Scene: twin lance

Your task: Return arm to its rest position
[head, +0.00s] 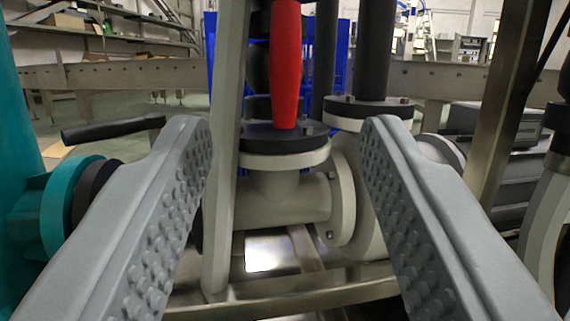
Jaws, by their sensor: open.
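My gripper (287,140) fills the foreground of the head view, its two grey studded fingers wide apart with nothing held between them. In the gap beyond the fingertips, a red handle (286,65) stands upright above a black flange on a grey pipe fitting (272,200). I cannot tell how far the fingertips are from the red handle. The rest of my arm is not in view.
A teal pipe (20,150) with a flange stands at the left, beside a black lever (112,128). A metal post (510,100) slants at the right. Behind are a long metal beam (130,74), blue structures and shelves. A metal frame runs below the fitting.

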